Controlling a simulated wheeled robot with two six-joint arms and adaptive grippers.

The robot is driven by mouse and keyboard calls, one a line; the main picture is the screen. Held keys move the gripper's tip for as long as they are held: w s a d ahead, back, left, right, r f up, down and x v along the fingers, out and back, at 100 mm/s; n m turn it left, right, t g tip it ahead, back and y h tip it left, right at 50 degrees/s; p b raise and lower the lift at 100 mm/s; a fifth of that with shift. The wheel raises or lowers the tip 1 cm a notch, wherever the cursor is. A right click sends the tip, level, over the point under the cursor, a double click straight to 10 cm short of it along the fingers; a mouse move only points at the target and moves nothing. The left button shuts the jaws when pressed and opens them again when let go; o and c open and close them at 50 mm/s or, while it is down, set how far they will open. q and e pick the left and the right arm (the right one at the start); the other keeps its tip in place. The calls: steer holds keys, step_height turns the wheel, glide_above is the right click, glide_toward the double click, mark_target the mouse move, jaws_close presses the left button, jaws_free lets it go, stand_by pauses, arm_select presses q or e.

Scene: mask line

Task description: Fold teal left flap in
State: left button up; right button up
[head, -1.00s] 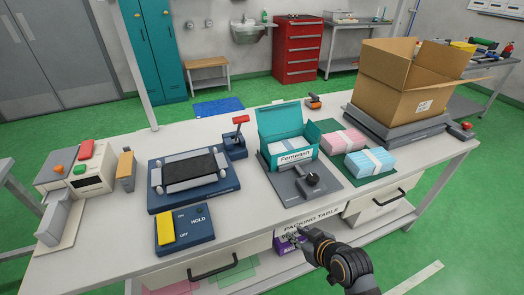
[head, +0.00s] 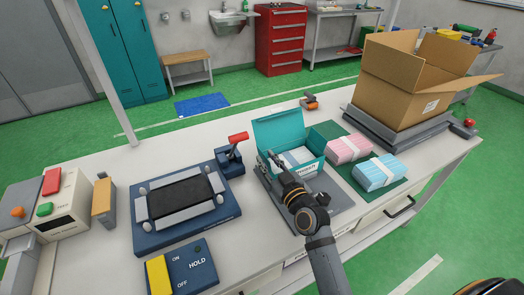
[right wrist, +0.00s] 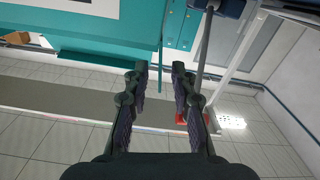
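The teal box (head: 285,133) sits on a grey fixture with its tall back lid raised and pale packs inside. My right gripper (head: 275,160) is at the box's front left corner, and its arm hides part of the front label and the fixture. The left flap is hard to make out in the head view. In the right wrist view, the two fingers (right wrist: 160,72) stand apart with a gap. A thin teal strip (right wrist: 160,85) shows between them, perhaps the flap edge-on; contact is not visible. The teal box wall (right wrist: 80,28) fills the upper left there. My left gripper is out of view.
A blue stand with a red-tipped lever (head: 237,138) is close left of the box. Pink (head: 348,148) and blue packs (head: 380,172) lie on a green mat to the right. A large open carton (head: 405,85) stands behind them. The HOLD switch panel (head: 188,270) is front left.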

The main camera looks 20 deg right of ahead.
mark_target(263, 154)
steer(key=shift+w+a+r, duration=0.1)
steer(key=shift+w+a, duration=0.05)
steer(key=shift+w, duration=0.5)
steer(key=shift+w+a+r, duration=0.1)
steer(key=shift+w, duration=0.5)
steer(key=shift+w+f, duration=0.1)
steer(key=shift+w, duration=0.25)
steer(key=shift+w+a, duration=0.1)
steer(key=shift+w, duration=0.05)
steer(key=shift+c, duration=0.4)
jaws_close()
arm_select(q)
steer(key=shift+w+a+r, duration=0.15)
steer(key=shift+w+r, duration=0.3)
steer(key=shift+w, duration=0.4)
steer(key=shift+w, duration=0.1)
